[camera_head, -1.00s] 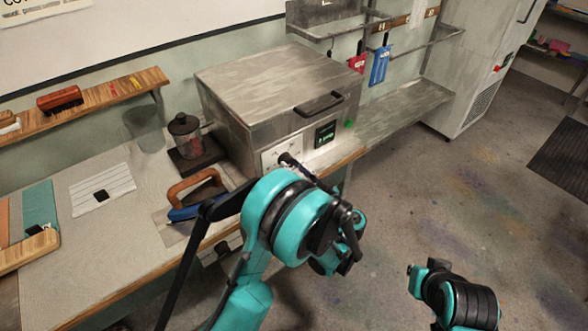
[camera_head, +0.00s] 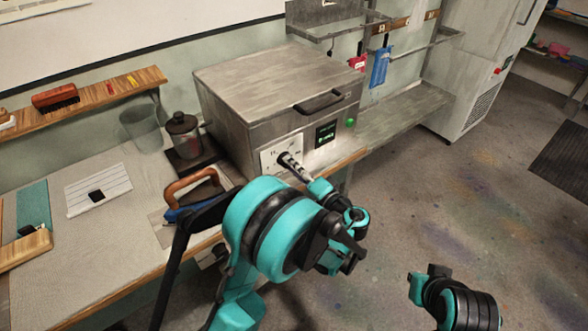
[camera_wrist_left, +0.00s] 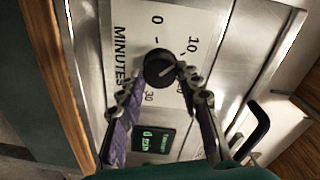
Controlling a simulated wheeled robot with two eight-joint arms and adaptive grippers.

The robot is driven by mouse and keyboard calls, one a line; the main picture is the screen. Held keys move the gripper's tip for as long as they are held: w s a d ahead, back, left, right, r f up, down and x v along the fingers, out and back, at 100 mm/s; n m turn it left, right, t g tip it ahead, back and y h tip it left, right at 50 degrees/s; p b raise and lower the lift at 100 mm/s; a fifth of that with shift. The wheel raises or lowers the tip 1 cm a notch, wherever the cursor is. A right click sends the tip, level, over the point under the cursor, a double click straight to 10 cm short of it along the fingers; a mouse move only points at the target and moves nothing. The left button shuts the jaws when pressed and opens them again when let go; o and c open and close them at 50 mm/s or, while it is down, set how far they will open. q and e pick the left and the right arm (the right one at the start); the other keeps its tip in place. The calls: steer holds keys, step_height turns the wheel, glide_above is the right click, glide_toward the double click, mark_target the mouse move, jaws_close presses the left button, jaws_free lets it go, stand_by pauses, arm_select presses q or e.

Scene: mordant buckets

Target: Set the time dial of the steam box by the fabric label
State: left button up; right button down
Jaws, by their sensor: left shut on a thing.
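The steam box (camera_head: 275,85) is a grey metal box on the bench, its lid closed. Its white dial panel (camera_wrist_left: 130,45) is marked MINUTES, with 0, 10 and 30 legible. The black time dial (camera_wrist_left: 158,68) sits on this panel. My left gripper (camera_wrist_left: 160,82) has its fingers on either side of the dial and is shut on it. The dial's exact setting is hard to read. I cannot make out a fabric label with readable writing.
A lit green display (camera_head: 326,133) and a green button (camera_head: 351,122) are right of the dial. Open floor is right.

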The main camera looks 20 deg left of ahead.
arm_select(q)
steer(key=shift+m, duration=1)
steer(key=o, duration=1.1)
steer(key=shift+o, duration=0.2)
steer(key=v, duration=1.2)
steer(key=shift+w, duration=0.1)
